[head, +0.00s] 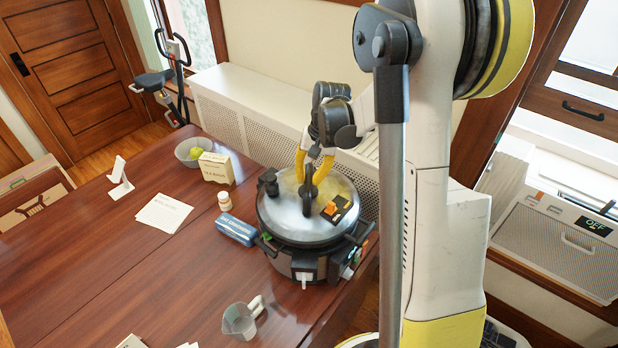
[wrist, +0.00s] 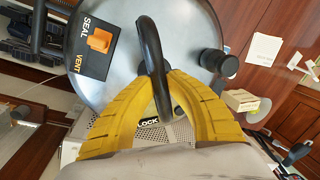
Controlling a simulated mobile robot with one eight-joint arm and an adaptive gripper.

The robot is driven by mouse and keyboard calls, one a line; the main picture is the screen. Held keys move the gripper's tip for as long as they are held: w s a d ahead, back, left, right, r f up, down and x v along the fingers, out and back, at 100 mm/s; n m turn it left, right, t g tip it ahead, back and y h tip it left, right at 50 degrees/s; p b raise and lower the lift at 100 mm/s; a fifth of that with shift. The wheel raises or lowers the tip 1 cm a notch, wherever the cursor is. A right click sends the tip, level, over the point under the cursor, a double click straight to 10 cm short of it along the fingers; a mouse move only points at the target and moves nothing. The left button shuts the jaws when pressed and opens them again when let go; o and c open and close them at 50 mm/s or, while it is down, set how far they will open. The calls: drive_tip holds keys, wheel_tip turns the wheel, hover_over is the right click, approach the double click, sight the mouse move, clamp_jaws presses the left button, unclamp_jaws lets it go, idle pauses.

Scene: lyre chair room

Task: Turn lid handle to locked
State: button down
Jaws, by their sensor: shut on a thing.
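The pressure cooker (head: 306,262) stands on the table's right end with its round metal lid (head: 277,215) on. The black arched lid handle (head: 308,197) rises from the lid's middle and also shows in the wrist view (wrist: 149,45). My gripper (head: 314,168) reaches down from above, its yellow fingers shut on the handle; the fingertips (wrist: 164,74) meet at it in the wrist view. A label reading LOCK (wrist: 148,122) shows between the fingers, partly hidden by them. The far side of the cooker is hidden by my gripper.
The lid carries an orange switch (head: 331,208) on a SEAL/VENT label and a black knob (head: 268,182). Nearby are a blue box (head: 236,230), a pill bottle (head: 224,201), a cream box (head: 216,168) and a measuring jug (head: 241,320). The table's left part is mostly clear.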

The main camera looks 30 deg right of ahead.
drive_tip(key=c, duration=1.3)
unclamp_jaws()
wheel_tip(320, 180, up, 12)
drive_tip(key=s+d, duration=0.1)
drive_tip(key=d, duration=0.1)
drive_tip(key=shift+s+f, duration=0.15)
drive_tip(key=shift+a, duration=0.1)
